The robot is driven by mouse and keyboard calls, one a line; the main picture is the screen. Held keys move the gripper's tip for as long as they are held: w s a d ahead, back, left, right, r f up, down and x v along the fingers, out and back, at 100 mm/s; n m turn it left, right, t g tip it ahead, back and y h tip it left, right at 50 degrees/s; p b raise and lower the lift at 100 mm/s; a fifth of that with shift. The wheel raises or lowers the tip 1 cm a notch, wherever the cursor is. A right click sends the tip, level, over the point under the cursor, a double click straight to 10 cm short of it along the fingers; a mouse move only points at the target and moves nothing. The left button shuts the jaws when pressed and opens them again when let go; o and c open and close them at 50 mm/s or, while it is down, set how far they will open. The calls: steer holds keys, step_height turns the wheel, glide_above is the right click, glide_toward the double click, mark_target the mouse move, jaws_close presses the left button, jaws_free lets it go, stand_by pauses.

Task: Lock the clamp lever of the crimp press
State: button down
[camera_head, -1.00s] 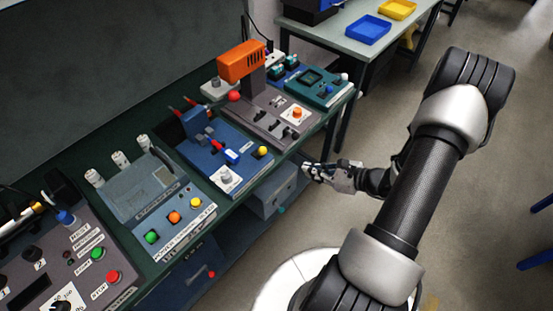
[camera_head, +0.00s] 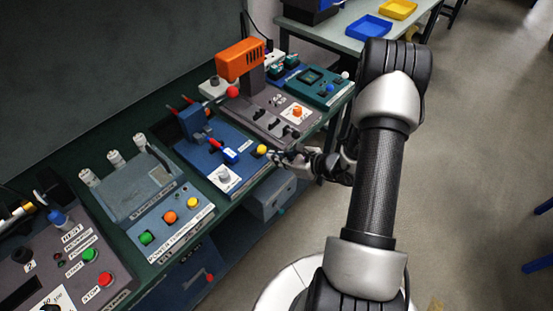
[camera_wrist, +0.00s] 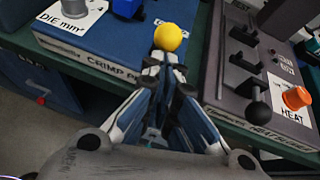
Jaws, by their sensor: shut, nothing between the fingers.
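The blue crimp press (camera_head: 205,165) sits on the bench in the head view, and its labelled front edge shows in the wrist view (camera_wrist: 105,65). A small red handle (camera_head: 215,144) by a bright blue block lies on its top; I cannot tell surely whether this is the clamp lever or its state. A yellow knob (camera_head: 262,149) is at its front right corner, also in the wrist view (camera_wrist: 168,37). My gripper (camera_head: 275,156) is shut and empty at the bench's front edge. In the wrist view its fingertips (camera_wrist: 163,62) appear just short of the yellow knob; contact is unclear.
A grey heat station (camera_head: 265,112) with a black-knobbed lever (camera_wrist: 260,110) stands close on the right. A grey-blue unit with coloured buttons (camera_head: 165,215) is on the left. An orange-headed device (camera_head: 240,60) rises behind. The floor in front is clear.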

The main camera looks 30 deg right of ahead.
steer(key=shift+r, duration=0.1)
stand_by(0.3)
steer(key=shift+w+r+g+p, duration=0.15)
steer(key=shift+r+g+p, duration=0.15)
steer(key=shift+p, duration=0.4)
